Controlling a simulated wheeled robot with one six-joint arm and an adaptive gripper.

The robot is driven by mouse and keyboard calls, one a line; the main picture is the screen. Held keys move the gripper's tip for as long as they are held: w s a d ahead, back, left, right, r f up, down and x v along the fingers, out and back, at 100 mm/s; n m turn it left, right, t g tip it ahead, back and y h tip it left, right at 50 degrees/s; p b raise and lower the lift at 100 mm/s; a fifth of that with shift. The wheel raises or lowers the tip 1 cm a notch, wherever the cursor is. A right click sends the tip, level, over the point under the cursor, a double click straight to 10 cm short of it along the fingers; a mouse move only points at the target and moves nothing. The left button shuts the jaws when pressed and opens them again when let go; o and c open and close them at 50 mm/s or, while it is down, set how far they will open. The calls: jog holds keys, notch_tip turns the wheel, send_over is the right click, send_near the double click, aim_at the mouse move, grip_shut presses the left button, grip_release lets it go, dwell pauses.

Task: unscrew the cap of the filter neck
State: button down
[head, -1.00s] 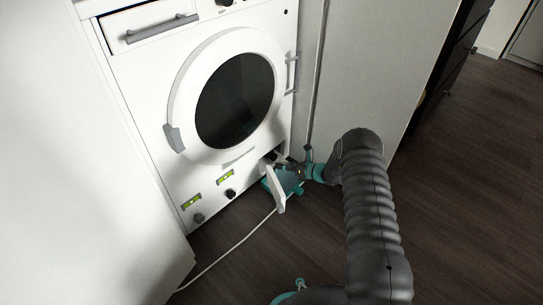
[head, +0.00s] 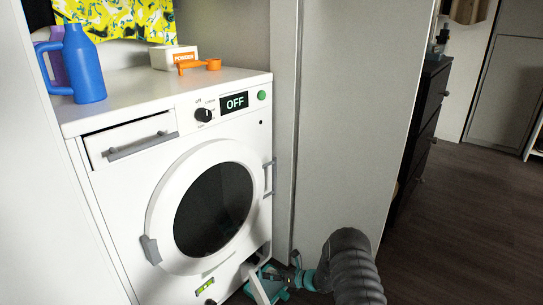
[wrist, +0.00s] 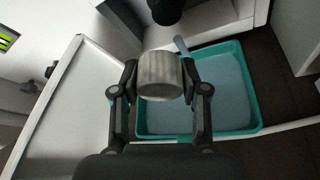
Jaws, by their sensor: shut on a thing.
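My gripper (wrist: 159,82) is shut on a grey ribbed cylindrical cap (wrist: 160,68), one finger on each side, in the wrist view. The dark round filter neck (wrist: 167,11) shows at the top edge of that view, with a visible gap between it and the cap. A teal tray (wrist: 258,112) holding pale blue liquid lies below and behind the cap. A pale blue streak (wrist: 182,46) runs beside the neck toward the tray. In the head view my gripper (head: 290,276) is small and low, at the washer's lower right corner; the cap cannot be made out there.
The white washer (head: 125,205) has its round door (head: 160,215) shut and its display (head: 235,101) reads OFF. An open white flap (wrist: 75,105) stands left of my gripper. A cabinet panel (head: 340,130) rises right of the washer. Dark floor at right is clear.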

jog(key=shift+g, duration=0.4)
jog(key=s, duration=0.5)
jog(key=s+d+r+t+p, duration=0.1)
jog(key=s+d+r+p, duration=0.2)
jog(key=r, duration=0.6)
jog(key=s+d+r+m+t+p, duration=0.1)
jog(key=s+d+r, duration=0.3)
jog(key=d+r, duration=0.4)
jog(key=s+d+r+m+h+p, duration=0.1)
jog(key=s+d+r+p, duration=0.2)
jog(key=r, duration=0.9)
jog(key=d+p, duration=0.1)
jog(key=d, duration=0.2)
jog(key=shift+s+d+t+p, duration=0.15)
jog(key=shift+s+t+p, duration=0.1)
jog(key=shift+t+p, duration=0.15)
